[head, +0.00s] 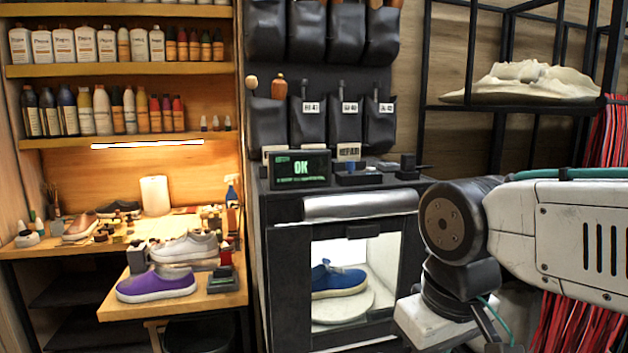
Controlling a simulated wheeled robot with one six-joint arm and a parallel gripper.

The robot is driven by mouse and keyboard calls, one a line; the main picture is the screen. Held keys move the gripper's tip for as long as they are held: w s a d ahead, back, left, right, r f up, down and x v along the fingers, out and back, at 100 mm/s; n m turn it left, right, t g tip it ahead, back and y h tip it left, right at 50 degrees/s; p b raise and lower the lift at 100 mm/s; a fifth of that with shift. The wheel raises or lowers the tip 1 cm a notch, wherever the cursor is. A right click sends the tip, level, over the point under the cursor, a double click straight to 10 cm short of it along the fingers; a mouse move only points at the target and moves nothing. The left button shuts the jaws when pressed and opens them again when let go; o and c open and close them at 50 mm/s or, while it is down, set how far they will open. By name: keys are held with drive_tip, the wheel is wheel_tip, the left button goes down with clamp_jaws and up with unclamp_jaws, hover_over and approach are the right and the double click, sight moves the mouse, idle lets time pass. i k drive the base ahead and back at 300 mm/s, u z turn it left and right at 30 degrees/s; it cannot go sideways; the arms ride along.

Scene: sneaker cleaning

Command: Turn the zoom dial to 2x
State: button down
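I cannot make out a dial marked with zoom steps. Small dark controls show on top of the black cabinet (286,260): a low box with blue parts (358,178) and a black block with an upright part (408,168). Their markings are too small to read. A screen (300,169) at the cabinet's top left reads "OK" in green. My arm comes in from the right and bends down in front of the cabinet's right side. Its end runs out of the bottom edge, so my gripper is hidden.
A blue sneaker (338,281) sits on a round white plate (343,308) inside the lit cabinet. A purple shoe (156,285) and a pale sneaker (186,247) stand on the wooden bench (215,301). A black rack (470,108) stands behind my arm.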

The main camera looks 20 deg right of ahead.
sight(351, 164)
drive_tip(key=z, duration=0.55)
drive_tip(key=k, duration=0.65)
drive_tip(key=z, duration=0.05)
drive_tip(key=i, duration=1.05)
drive_tip(key=u, duration=0.4)
